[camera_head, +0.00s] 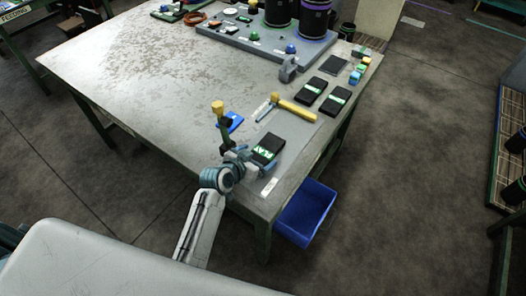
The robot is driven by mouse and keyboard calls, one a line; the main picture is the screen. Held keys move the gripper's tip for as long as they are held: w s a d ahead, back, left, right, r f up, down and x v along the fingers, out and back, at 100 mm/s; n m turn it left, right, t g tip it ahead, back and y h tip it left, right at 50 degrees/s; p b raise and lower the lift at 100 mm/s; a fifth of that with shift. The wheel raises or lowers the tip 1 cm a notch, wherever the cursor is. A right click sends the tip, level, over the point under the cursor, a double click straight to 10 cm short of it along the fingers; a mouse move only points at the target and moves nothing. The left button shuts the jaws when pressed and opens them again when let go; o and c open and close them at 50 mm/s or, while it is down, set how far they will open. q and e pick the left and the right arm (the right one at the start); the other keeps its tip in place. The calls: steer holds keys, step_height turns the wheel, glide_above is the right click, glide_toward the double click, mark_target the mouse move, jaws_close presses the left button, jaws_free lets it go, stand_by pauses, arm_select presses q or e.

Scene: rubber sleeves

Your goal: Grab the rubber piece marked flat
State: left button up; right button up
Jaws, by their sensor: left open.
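The rubber piece marked flat (272,143) is a black block with a green label and white letters. Two more black pieces with green labels lie farther back, one at the left (315,85) and one at the right (336,100). My right gripper is not in view.
A blue bin (305,212) sits below the table's right edge. The table's left part (130,60) is clear.

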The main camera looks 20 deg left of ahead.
mark_target(262, 153)
arm_select(q)
steer(key=shift+x, duration=1.55)
steer(key=shift+w+r, duration=0.1)
steer(key=c, duration=1)
steer(key=shift+c, duration=1.2)
steer(key=shift+a+r+p, duration=0.1)
steer(key=shift+r+p, duration=0.05)
steer(key=shift+p, duration=0.2)
